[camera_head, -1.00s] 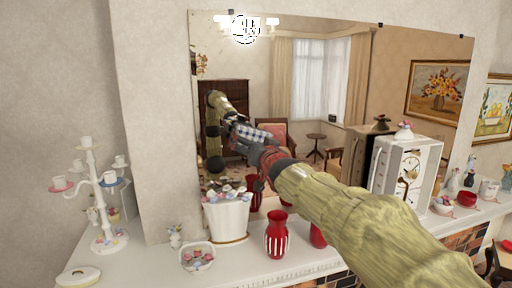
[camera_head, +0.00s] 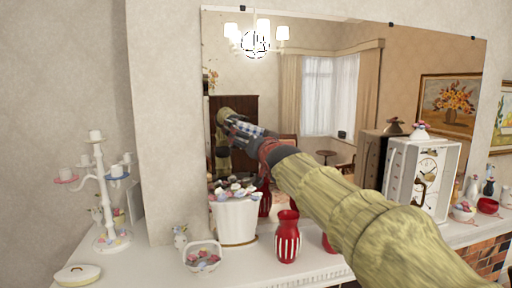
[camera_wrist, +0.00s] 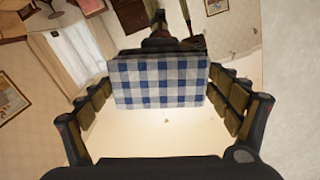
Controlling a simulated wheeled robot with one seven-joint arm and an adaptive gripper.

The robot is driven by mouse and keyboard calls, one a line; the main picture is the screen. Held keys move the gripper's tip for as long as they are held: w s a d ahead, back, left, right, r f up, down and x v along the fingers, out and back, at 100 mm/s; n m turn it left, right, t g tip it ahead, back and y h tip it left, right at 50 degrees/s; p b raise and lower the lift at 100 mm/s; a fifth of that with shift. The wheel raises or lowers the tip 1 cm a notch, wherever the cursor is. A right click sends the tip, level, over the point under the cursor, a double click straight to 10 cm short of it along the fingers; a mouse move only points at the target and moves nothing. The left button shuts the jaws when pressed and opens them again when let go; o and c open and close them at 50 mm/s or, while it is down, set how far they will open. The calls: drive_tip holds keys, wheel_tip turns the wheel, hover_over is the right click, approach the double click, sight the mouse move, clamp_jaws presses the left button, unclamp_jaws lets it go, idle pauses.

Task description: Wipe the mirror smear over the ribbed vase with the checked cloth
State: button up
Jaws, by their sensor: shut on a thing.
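My gripper (camera_wrist: 160,88) is shut on the blue-and-white checked cloth (camera_wrist: 160,80), which spans flat between its fingers. In the head view my gripper (camera_head: 257,137) is at the mirror (camera_head: 305,60), above the mantel, with its reflection just left of it. Whether the cloth touches the glass I cannot tell. A red vase with white vertical stripes (camera_head: 288,240) stands on the mantel below my forearm; it may be the ribbed vase. Brownish marks (camera_head: 211,78) show near the mirror's left edge; whether they are the smear is unclear. Small specks (camera_wrist: 232,53) show beside the cloth in the wrist view.
A white pot (camera_head: 235,220) and a small basket (camera_head: 202,256) stand left of the striped vase. A white tiered cup stand (camera_head: 105,200) is at far left. A white clock (camera_head: 420,180) stands right of my arm. Mantel room around them is narrow.

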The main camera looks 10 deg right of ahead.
drive_tip(key=shift+a+b, duration=0.2)
drive_tip(key=shift+b, duration=0.15)
drive_tip(key=s, duration=0.6)
idle(0.5)
drive_tip(key=shift+s, duration=0.1)
drive_tip(key=s, duration=0.3)
idle(0.4)
idle(0.4)
